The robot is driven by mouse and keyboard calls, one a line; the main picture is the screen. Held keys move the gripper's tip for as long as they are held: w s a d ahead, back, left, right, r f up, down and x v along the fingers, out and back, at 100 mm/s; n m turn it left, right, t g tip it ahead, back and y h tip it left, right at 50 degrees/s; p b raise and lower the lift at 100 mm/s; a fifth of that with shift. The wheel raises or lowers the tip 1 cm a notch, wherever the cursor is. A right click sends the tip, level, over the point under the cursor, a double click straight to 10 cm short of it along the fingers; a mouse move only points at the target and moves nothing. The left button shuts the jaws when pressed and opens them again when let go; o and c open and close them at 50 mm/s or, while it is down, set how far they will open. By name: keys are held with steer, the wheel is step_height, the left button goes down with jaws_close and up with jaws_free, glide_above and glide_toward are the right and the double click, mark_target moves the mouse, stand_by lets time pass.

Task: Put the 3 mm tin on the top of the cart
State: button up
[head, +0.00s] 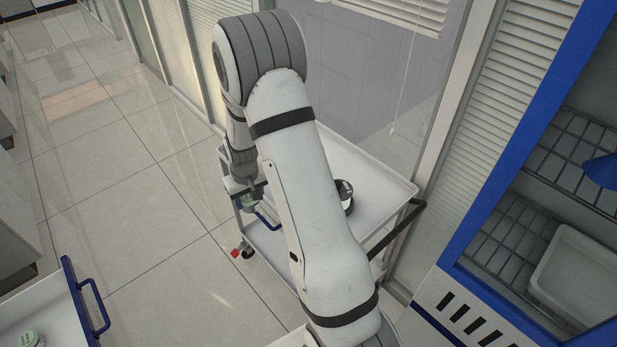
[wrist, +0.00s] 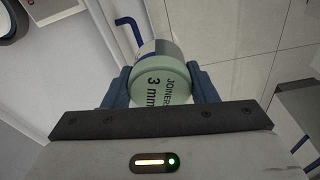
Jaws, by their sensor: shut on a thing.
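My gripper (wrist: 162,86) is shut on the 3 mm tin (wrist: 160,88), which has a pale green lid reading "JOINERS 3 mm" and sits between the two blue fingers. In the head view, the tin (head: 249,203) shows small and partly hidden below my wrist, at the left end of the cart. The cart (head: 385,188) has a white top with a raised rim, and my arm hides much of it. In the wrist view, the cart top (wrist: 62,68) lies to the left of the tin. I cannot tell the gap between tin and cart.
A round black-and-white object (head: 345,196) stands on the cart top. The cart has a blue handle (head: 267,216) at its left end. A white surface with a blue handle (head: 97,305) and another green-lidded tin (head: 27,339) are at lower left. A blue-framed cabinet (head: 545,115) stands right.

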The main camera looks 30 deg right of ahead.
steer(key=w+d+n+b, duration=0.2)
steer(key=w+d+b, duration=0.5)
steer(key=w, duration=0.5)
steer(key=w+d+n+b, duration=0.2)
steer(key=w+d+b, duration=0.4)
steer(key=w+d, duration=0.45)
steer(key=shift+y, duration=0.3)
steer(key=f, duration=0.3)
steer(key=w+f, duration=0.1)
steer(key=f, duration=0.2)
steer(key=a+f+p, duration=0.1)
steer(key=f, duration=0.2)
steer(key=shift+w+a, duration=0.1)
steer(key=shift+w, duration=0.1)
steer(key=shift+f, duration=0.15)
steer(key=o, duration=1)
